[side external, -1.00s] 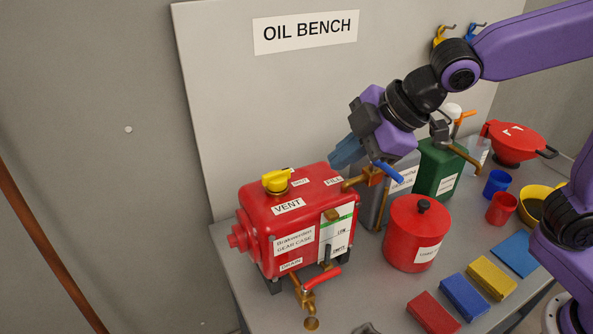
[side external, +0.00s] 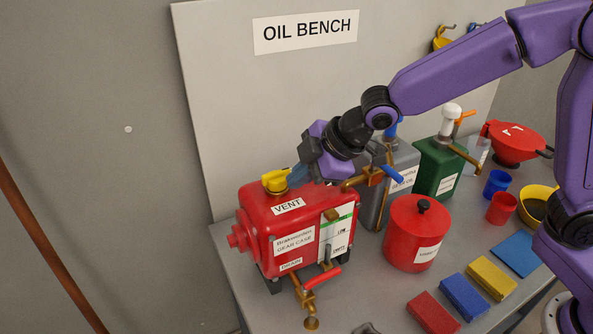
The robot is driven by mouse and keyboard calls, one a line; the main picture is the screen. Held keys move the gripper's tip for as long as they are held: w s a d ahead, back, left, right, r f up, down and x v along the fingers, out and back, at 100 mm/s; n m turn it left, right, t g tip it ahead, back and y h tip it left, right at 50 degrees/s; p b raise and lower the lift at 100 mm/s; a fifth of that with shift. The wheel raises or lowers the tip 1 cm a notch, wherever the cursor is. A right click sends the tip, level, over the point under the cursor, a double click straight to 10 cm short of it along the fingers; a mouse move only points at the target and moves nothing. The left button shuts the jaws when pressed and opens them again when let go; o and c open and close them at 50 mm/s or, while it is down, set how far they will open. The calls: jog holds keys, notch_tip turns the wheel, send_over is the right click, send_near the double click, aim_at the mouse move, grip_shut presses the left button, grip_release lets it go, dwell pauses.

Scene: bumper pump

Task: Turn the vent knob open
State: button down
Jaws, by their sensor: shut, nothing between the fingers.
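The red gear case (side external: 258,238) stands on the bench at the left. Its yellow vent knob (side external: 275,180) sits on top, above a label reading VENT (side external: 288,206). My gripper (side external: 294,178) is shut and empty, with its blue fingers pointing down and left right beside the knob's right side. I cannot tell whether the fingers touch the knob.
A brass tap with a blue handle (side external: 391,173) is close to the right of my gripper. Grey and green (side external: 438,168) oil cans stand behind, and a red lidded tin (side external: 415,238) is to the right. A drain valve with a red handle (side external: 322,279) is below the case's front.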

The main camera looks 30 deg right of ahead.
aim_at(289, 169)
jog(key=shift+w, duration=0.65)
jog(key=shift+w+d+n+g+y, duration=0.2)
jog(key=shift+n+g+y, duration=0.1)
jog(key=shift+n, duration=0.35)
jog(key=shift+w+d+n+g+y, duration=0.2)
jog(key=shift+n+g+y, duration=0.1)
jog(key=shift+n, duration=0.35)
dwell(0.4)
jog(key=shift+w+d+n+g+y, duration=0.15)
jog(key=shift+w+n+g+y, duration=0.2)
jog(key=shift+n, duration=0.45)
jog(key=n+g, duration=0.1)
jog(key=n, duration=0.1)
jog(key=w+n+g+y, duration=0.1)
jog(key=n+g, duration=0.1)
jog(key=shift+w+d, duration=0.15)
jog(key=shift+w+n, duration=0.1)
jog(key=shift+n, duration=0.2)
jog(key=shift+w, duration=0.15)
